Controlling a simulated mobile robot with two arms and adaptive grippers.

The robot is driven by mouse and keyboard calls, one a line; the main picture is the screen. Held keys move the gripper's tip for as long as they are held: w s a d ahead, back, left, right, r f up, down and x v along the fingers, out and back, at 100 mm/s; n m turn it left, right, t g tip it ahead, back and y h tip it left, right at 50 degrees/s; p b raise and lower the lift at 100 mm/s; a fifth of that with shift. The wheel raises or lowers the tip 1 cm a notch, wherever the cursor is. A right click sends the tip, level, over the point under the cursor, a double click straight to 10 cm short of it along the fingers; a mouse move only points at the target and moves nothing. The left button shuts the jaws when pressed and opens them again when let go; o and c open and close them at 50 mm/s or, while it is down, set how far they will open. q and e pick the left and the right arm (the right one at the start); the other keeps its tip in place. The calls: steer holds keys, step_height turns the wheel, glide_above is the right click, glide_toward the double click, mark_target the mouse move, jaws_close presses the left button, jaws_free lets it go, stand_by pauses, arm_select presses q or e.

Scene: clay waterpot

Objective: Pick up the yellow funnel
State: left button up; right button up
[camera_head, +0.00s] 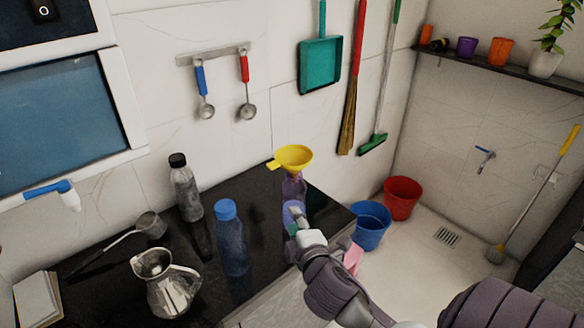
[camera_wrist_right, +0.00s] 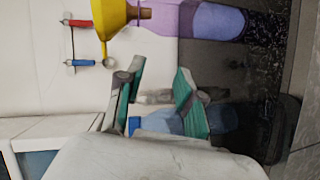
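The yellow funnel (camera_head: 293,158) sits upright in the mouth of a purple translucent bottle (camera_head: 294,188) at the far right of the black counter. In the right wrist view the funnel (camera_wrist_right: 112,18) is at the top edge, partly cut off, with the purple bottle (camera_wrist_right: 195,20) to its right. My right gripper (camera_head: 296,216) is just in front of the purple bottle and below the funnel. In the right wrist view my right gripper (camera_wrist_right: 158,70) has its two teal-padded fingers apart, with nothing held between them. My left gripper does not show.
Blue (camera_head: 370,226) and red (camera_head: 402,198) buckets stand on the floor to the right.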

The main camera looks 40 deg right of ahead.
mark_target(277, 167)
step_height(277, 167, up, 7)
steer(key=w+n+t, duration=0.3)
steer(key=p+x, duration=0.1)
steer(key=x, duration=0.3)
steer(key=p+x, duration=0.1)
steer(key=x, duration=0.3)
steer(key=p+x, duration=0.2)
steer(key=x, duration=0.2)
steer(key=shift+d+f, duration=0.15)
steer(key=shift+d, duration=0.25)
steer(key=shift+w+f, duration=0.1)
steer(key=shift+w, duration=0.05)
jaws_close()
